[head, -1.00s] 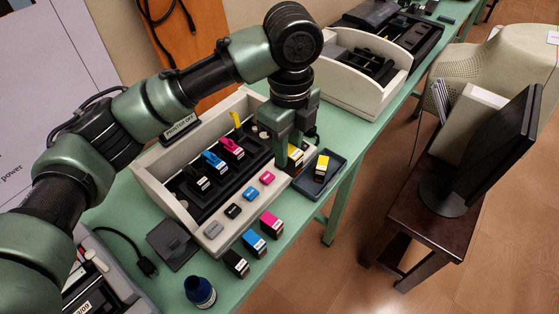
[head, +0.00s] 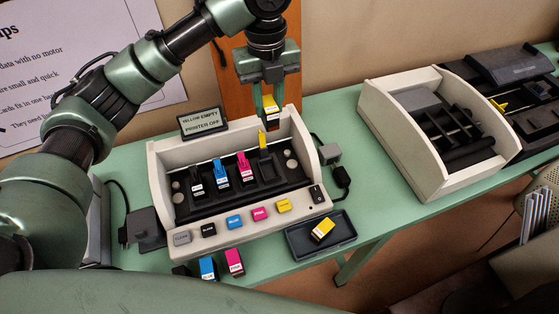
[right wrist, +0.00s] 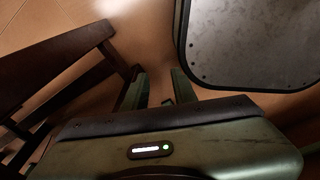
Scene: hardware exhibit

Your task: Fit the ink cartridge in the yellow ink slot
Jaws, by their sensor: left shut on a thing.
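My left gripper (head: 268,88) points down and is shut on a yellow-and-black ink cartridge (head: 271,109). It holds the cartridge in the air at the back of the open printer (head: 160,195), above the raised yellow lever (head: 263,141). The yellow ink slot (head: 266,172) is the rightmost bay, below that lever, and looks empty. Black, blue and magenta cartridges sit in the bays to its left. My right gripper (right wrist: 160,88) shows in the right wrist view with its fingers apart and nothing seen between them, over the floor.
Loose blue (head: 208,268) and magenta (head: 235,262) cartridges stand in front. A sign (head: 203,122) stands behind the printer's left. A second open machine (head: 425,140) stands farther right.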

